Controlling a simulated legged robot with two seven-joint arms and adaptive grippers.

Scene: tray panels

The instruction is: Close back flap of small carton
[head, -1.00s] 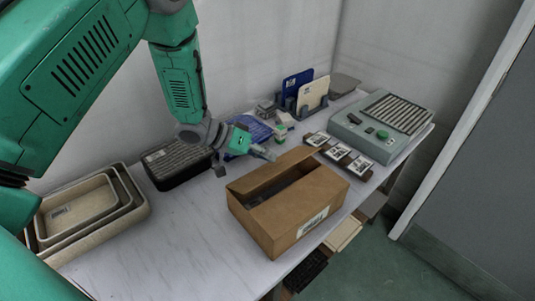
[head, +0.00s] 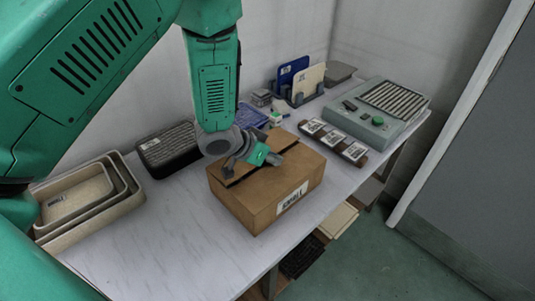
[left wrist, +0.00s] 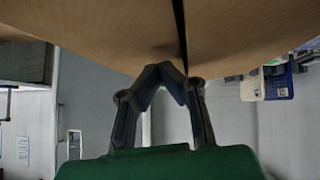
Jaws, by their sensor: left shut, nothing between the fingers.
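The small brown carton (head: 290,180) stands on the table, with a label reading SMALL on its front side. Its top looks covered by flaps, with a narrow dark gap running along it. The back flap (head: 222,165) lies down or nearly down, partly hidden by my left gripper (head: 277,159). That gripper is shut and empty, over the carton top. In the left wrist view its fingertips (left wrist: 172,66) meet at the brown cardboard (left wrist: 100,28), by the dark gap between two panels. They look touching or very close. My right gripper is out of view.
Nested beige trays (head: 135,200) and a black bin (head: 150,152) stand at the left. A grey device (head: 390,122) with a green button and a row of labelled blocks (head: 333,140) lie to the right. The table front (head: 160,240) is clear.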

